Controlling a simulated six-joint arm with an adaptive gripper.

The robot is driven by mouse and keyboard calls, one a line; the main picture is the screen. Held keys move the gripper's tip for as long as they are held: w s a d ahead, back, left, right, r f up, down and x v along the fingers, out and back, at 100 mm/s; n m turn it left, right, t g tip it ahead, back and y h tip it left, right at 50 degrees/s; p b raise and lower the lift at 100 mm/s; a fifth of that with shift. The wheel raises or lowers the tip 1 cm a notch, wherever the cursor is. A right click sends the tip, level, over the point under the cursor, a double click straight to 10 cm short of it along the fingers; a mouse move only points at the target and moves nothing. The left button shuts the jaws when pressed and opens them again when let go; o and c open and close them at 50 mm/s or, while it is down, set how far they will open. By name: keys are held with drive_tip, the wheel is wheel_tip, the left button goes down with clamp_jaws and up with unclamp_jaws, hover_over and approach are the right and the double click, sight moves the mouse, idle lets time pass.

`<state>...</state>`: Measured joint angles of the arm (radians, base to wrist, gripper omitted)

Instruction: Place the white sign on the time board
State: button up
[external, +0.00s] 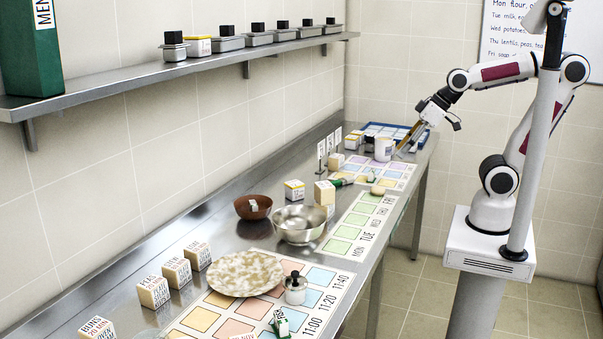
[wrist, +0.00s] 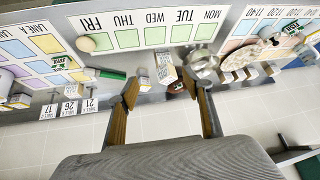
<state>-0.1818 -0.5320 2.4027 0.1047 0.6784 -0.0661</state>
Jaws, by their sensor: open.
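The time board (external: 336,299) is a white mat with coloured squares and times such as 11:00 and 11:20, at the front of the counter. It also shows at the upper right in the wrist view (wrist: 262,12). Several white signs on thin stands (external: 330,144) stand near the back wall; in the wrist view they read table 17, table 26 (wrist: 69,107) and table 21. I cannot tell which is meant. My gripper (external: 403,149) is open and empty above the counter's far end, right of these signs. Its spread fingers show in the wrist view (wrist: 162,88).
A plate (external: 245,273), a small pot (external: 295,288) and a green-white object (external: 281,322) are on the time board. A metal bowl (external: 300,224), brown bowl (external: 253,207) and boxes (external: 153,291) stand nearby. A shelf (external: 150,75) overhangs the counter. The weekday board (external: 345,232) is partly clear.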

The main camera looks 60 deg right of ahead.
drive_tip(key=s+d+f+m+g+h, duration=0.1)
drive_tip(key=s+d+f+m+h, duration=0.1)
drive_tip(key=s+d, duration=0.5)
drive_tip(key=shift+s+d, duration=0.25)
drive_tip(key=shift+s, duration=0.45)
idle(0.6)
